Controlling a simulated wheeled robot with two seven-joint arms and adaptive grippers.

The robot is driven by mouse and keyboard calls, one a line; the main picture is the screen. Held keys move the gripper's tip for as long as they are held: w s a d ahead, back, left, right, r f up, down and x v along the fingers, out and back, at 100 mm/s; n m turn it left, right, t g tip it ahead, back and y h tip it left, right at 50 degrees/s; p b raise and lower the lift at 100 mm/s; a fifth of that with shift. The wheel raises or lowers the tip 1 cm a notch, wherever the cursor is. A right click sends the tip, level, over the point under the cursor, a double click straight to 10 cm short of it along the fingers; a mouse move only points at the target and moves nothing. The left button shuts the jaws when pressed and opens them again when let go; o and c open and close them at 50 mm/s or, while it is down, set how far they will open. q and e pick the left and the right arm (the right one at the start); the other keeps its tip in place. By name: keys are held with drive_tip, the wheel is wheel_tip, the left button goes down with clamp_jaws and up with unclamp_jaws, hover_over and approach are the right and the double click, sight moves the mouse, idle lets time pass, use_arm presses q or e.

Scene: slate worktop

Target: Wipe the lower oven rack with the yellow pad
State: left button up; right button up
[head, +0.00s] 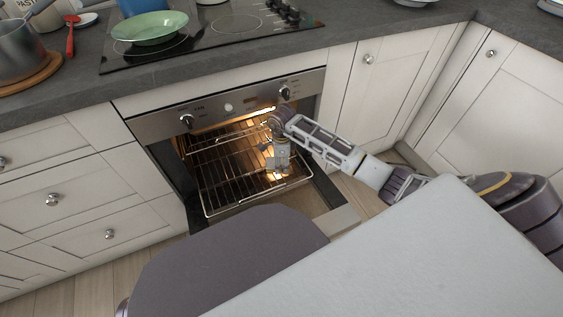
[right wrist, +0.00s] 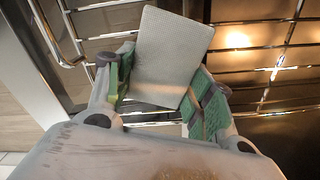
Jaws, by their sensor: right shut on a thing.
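My right gripper (head: 277,162) reaches into the open oven from the right, over the right part of a pulled-out wire rack (head: 229,192). In the right wrist view, the gripper (right wrist: 163,92) is shut on a flat pad (right wrist: 172,52) between its green finger pads. The pad looks pale grey with a fine texture, not yellow, and sits tilted. Rack wires (right wrist: 110,5) show behind and beside it. I cannot tell whether the pad touches the rack. Higher rack wires (head: 215,137) show deeper in the oven. My left gripper is not in view.
The oven door (head: 322,214) hangs open below the rack. The control panel (head: 240,103) with its knobs is just above the opening. A green bowl (head: 149,27) stands on the cooktop (head: 215,38). A pot (head: 20,52) is at the left on the worktop. White cabinets flank the oven.

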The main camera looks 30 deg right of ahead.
sight(289, 180)
drive_tip(key=shift+s, duration=0.15)
drive_tip(key=shift+s+a+r+p, duration=0.1)
drive_tip(key=shift+s+r+p, duration=0.05)
drive_tip(key=shift+s+p, duration=1.2)
drive_tip(key=shift+s, duration=0.25)
drive_tip(key=shift+s+p, duration=0.45)
drive_tip(key=shift+s, duration=0.45)
drive_tip(key=shift+s+a+f+p, duration=0.1)
drive_tip(key=shift+s+f+p, duration=0.1)
drive_tip(key=shift+s, duration=0.25)
drive_tip(key=shift+s+f+p, duration=0.1)
drive_tip(key=shift+s+p, duration=0.1)
drive_tip(key=shift+s, duration=0.25)
drive_tip(key=shift+r, duration=0.1)
drive_tip(key=shift+w, duration=0.15)
